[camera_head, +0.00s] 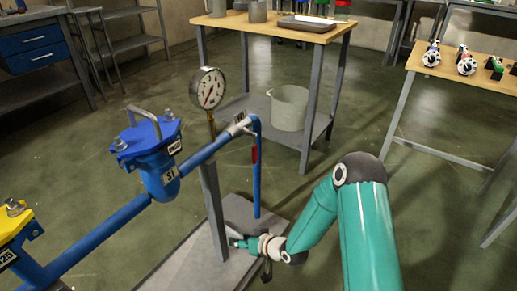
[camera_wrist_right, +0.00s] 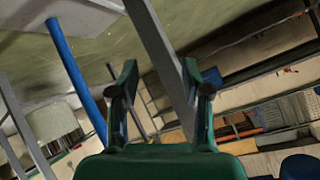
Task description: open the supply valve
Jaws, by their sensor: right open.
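The blue pipe (camera_head: 112,227) runs up through a blue strainer body (camera_head: 160,175) labelled S1 to a grey fitting with a tag (camera_head: 238,126), then bends down as a thin vertical tube (camera_head: 257,190). A small red part (camera_head: 254,155), perhaps the valve handle, shows beside this tube; I cannot tell its position. My right gripper (camera_head: 236,242) is low by the foot of the grey post (camera_head: 213,205), well below the fitting. In the right wrist view, its fingers (camera_wrist_right: 164,78) are spread, with a grey post (camera_wrist_right: 160,55) showing between them and the blue tube (camera_wrist_right: 75,70) to the left.
A round pressure gauge (camera_head: 208,88) stands above the pipe. A yellow-topped fitting (camera_head: 14,222) is at the left edge. A wooden-topped table (camera_head: 262,24) with a grey bucket (camera_head: 289,107) on its lower shelf stands behind. Another table (camera_head: 470,72) holds small parts at right.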

